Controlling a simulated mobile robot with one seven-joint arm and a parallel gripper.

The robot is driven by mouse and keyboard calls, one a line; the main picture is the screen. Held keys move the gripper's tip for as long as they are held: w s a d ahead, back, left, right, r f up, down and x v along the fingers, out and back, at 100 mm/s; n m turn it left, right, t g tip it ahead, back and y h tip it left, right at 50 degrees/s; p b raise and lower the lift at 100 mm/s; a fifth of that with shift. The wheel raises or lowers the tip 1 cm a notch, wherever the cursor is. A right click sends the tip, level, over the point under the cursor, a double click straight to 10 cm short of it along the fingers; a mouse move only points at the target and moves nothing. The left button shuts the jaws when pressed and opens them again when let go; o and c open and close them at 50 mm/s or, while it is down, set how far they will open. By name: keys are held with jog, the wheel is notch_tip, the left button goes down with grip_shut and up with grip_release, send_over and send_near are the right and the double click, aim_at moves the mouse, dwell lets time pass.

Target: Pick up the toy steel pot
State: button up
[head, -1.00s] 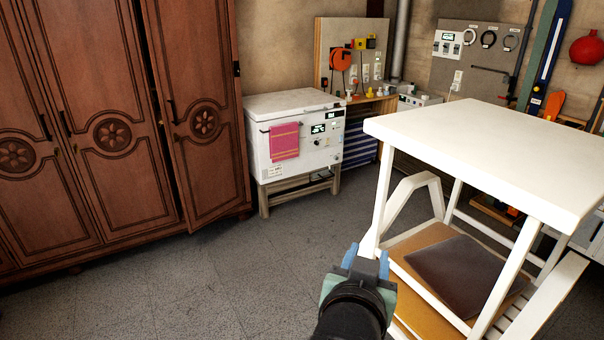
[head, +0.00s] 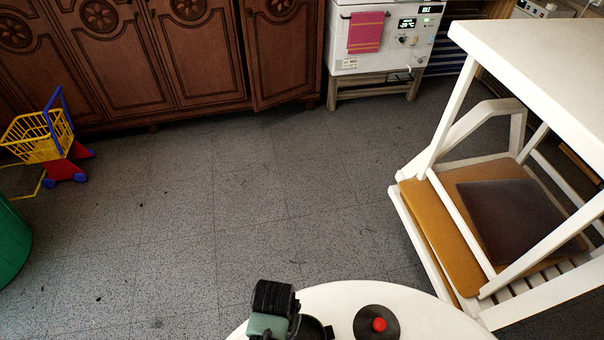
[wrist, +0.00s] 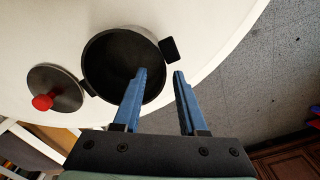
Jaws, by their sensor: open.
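The toy steel pot (wrist: 125,62) is dark grey and has no lid on it. It sits on a round white table (wrist: 215,35), with one black handle towards the right. In the wrist view, my gripper (wrist: 159,73) is open, with two blue fingers. The left fingertip overlaps the pot's opening and the right one shows just outside its rim; I cannot tell the height gap. The lid (wrist: 58,95), with a red knob, lies beside the pot. The lid also shows in the head view (head: 368,326), where my wrist hides most of the pot and the fingers.
A white high table (head: 545,45) with a brown shelf stands at the right. A yellow toy cart (head: 42,135) and a green object (head: 10,245) are at the left. Brown cabinets (head: 190,60) line the back. The grey floor between is clear.

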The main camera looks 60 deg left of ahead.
jog(key=shift+a+f, duration=0.1)
jog(key=shift+f, duration=2.8)
grip_shut()
